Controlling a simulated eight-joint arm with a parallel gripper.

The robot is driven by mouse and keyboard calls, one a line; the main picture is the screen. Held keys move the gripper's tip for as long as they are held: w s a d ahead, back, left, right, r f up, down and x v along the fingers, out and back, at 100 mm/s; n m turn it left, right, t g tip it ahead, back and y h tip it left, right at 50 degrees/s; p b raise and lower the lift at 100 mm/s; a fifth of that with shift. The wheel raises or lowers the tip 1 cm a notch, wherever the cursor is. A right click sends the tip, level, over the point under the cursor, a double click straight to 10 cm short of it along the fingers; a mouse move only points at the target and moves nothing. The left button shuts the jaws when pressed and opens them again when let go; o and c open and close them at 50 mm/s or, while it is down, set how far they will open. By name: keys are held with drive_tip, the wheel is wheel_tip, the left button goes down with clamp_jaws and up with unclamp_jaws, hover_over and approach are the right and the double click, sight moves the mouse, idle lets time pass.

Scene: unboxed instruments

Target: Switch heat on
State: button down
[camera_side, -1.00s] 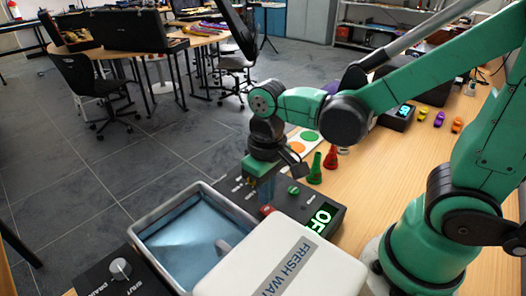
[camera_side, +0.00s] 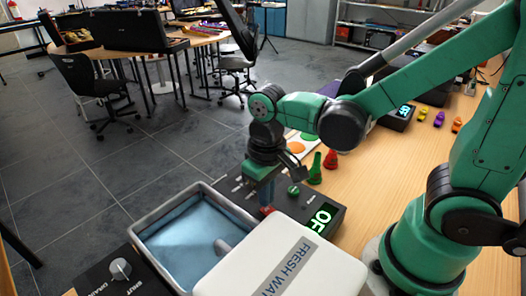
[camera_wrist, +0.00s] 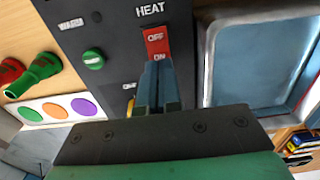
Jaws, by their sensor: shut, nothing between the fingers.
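The heat switch (camera_wrist: 157,42) is a red rocker on a dark panel, under the word HEAT in the wrist view. Its OFF half shows clearly. The ON label is at its lower end, by my fingertips. My gripper (camera_wrist: 158,72) is shut and empty, its blue-grey fingertips over the ON end. I cannot tell whether they touch it. In the side view my gripper (camera_side: 266,204) points down at the panel (camera_side: 335,211), mostly hiding the switch. A green display (camera_side: 321,217) on the panel reads OF, with the rest cut off by a white lid.
A metal-rimmed basin (camera_side: 151,232) and a white lid (camera_side: 232,285) marked FRESH WATER lie beside the panel. A green knob (camera_wrist: 93,58) sits near the WARM label.

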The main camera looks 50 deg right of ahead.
drive_tip(key=shift+f, duration=0.8)
drive_tip(key=shift+r, duration=3.55)
drive_tip(key=shift+w+d+r+t, duration=0.25)
drive_tip(key=shift+d+t, duration=0.5)
drive_tip(key=shift+t, duration=0.45)
drive_tip(key=shift+w+d+r+t, duration=0.3)
drive_tip(key=shift+d+t, duration=0.45)
drive_tip(key=shift+t, duration=0.45)
drive_tip(key=shift+w+d+r+t, duration=0.25)
drive_tip(key=shift+d+t, duration=0.5)
drive_tip(key=shift+t, duration=0.45)
